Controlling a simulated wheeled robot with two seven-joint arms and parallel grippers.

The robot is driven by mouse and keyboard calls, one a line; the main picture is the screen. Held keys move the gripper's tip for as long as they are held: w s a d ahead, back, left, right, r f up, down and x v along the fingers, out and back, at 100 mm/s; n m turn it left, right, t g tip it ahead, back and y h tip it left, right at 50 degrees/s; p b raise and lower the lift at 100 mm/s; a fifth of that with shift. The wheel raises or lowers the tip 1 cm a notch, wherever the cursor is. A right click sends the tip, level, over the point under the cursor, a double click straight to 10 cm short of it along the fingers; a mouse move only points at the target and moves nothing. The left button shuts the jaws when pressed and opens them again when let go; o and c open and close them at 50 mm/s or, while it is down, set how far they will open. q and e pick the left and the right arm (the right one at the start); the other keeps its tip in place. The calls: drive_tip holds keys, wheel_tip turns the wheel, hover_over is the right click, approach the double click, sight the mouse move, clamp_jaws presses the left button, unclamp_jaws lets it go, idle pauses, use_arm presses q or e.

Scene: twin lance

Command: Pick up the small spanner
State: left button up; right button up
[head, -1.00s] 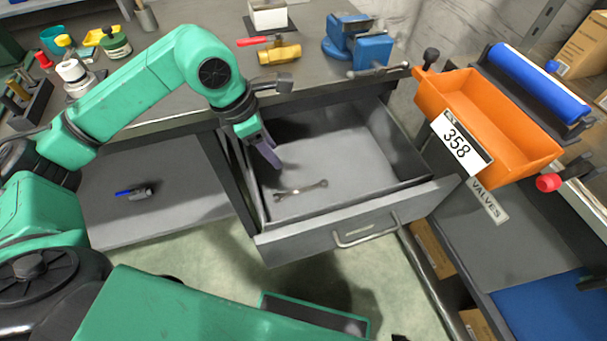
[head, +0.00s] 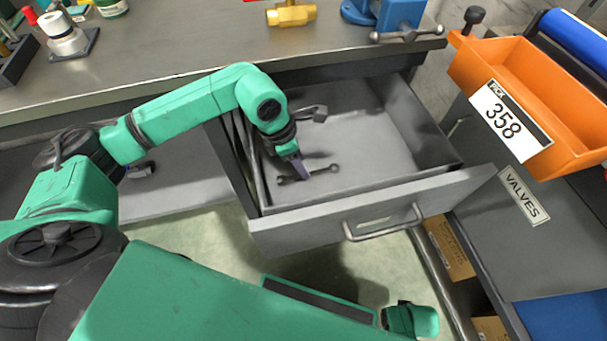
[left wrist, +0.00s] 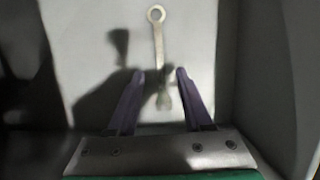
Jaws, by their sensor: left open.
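The small spanner (head: 322,171) lies flat on the floor of the open drawer (head: 375,219), near its front. My left gripper (head: 303,174) is inside the drawer, pointing down over the spanner and hiding part of it. In the left wrist view the spanner (left wrist: 158,42) runs lengthwise, its ring end away from the gripper and its other end between the purple fingers. My left gripper (left wrist: 160,74) is open, with one finger on each side of the spanner and clear gaps. I cannot tell the exact height of the fingertips above the drawer floor.
The drawer's walls surround the left gripper, with free floor to the right. An orange bin (head: 530,90) stands at the right.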

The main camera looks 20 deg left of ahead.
use_arm(q)
drive_tip(key=x, duration=0.3)
drive_tip(key=shift+d+f, duration=0.15)
drive_tip(key=shift+f, duration=0.15)
clamp_jaws()
drive_tip(key=shift+r, duration=0.1)
